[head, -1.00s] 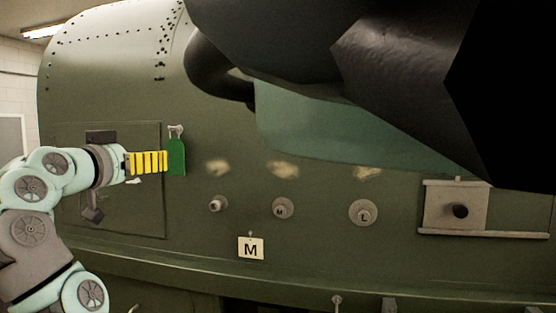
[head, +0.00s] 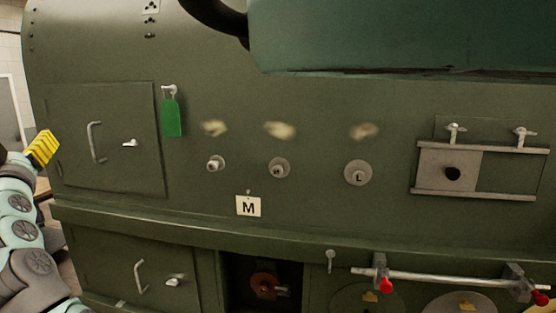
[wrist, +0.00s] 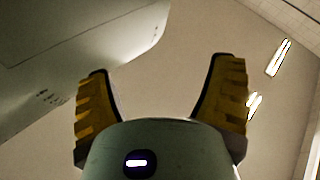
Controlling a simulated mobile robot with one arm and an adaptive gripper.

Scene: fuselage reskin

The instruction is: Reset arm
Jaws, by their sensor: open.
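My gripper (head: 42,148) is at the left edge of the head view, with its yellow fingers pointing up and to the right. It is clear of the green fuselage panel (head: 300,110). In the wrist view my gripper (wrist: 160,95) has its two yellow fingers spread apart with nothing between them. Behind them are the ceiling and part of the pale fuselage. A green tag (head: 172,117) hangs from a small hook on the panel, apart from my gripper.
A door with a handle (head: 95,142) is nearest my arm. Three round fittings, an M card (head: 248,206) and a sliding plate (head: 440,172) are on the panel. A bar with red ends (head: 440,278) juts out at lower right. Ceiling lights (wrist: 278,57) show above.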

